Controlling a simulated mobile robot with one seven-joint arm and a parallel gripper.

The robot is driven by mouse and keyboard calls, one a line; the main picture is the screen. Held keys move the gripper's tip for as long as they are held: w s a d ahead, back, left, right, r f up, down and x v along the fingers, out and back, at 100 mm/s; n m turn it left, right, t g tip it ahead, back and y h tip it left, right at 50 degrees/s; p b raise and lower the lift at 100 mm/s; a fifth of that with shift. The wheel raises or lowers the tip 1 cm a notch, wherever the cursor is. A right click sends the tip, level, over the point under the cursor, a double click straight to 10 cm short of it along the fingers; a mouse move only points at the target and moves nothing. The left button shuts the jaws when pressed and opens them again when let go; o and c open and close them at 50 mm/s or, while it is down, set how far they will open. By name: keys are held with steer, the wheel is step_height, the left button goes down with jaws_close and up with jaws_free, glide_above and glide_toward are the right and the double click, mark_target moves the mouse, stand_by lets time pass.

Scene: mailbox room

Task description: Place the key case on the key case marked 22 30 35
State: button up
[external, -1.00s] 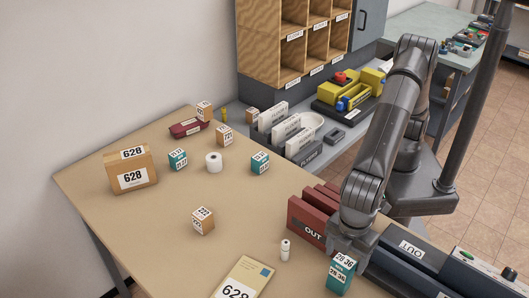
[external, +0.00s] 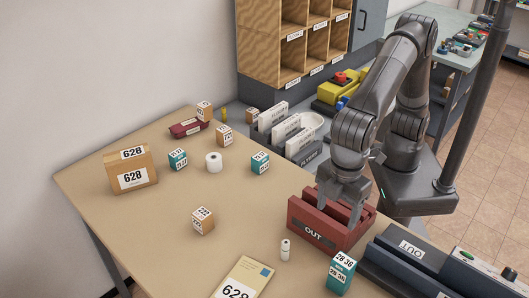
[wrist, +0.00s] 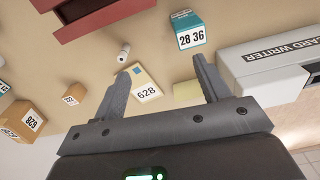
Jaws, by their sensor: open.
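A teal box-shaped case marked 28 36 (external: 341,274) stands upright at the front right of the tan table; it also shows in the wrist view (wrist: 188,32). Two smaller-looking teal cases stand farther back, one in the middle (external: 260,163) and one to the left (external: 178,159). Their numbers are too small to read surely, and I cannot tell which is marked 22 30 35. My gripper (external: 345,212) is over the red OUT tray, behind the 28 36 case. In the wrist view my gripper (wrist: 161,68) is open with nothing between its fingers.
The red OUT tray (external: 319,233) is close below my gripper. A small white roll (external: 285,250), a 628 envelope (external: 243,280) and a small brown box (external: 203,221) lie near the front. A 628 carton (external: 131,169) stands far left. The table's middle is largely clear.

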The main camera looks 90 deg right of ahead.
steer(key=w+d+r+m+t+y, duration=0.15)
steer(key=d+r, duration=0.25)
steer(key=d, duration=1)
steer(key=d+r+m+t+h, duration=0.15)
steer(key=d+r, duration=0.25)
steer(key=d, duration=0.9)
steer(key=s+d+f+m+t, duration=0.1)
steer(key=s+d+f+m, duration=0.1)
steer(key=s+d, duration=0.5)
steer(key=s+d+f+m+t, duration=0.1)
steer(key=s+d+f+m, duration=0.2)
steer(key=s+d, duration=0.4)
steer(key=d, duration=0.7)
steer(key=shift+d+f, duration=0.15)
steer(key=shift+s, duration=0.1)
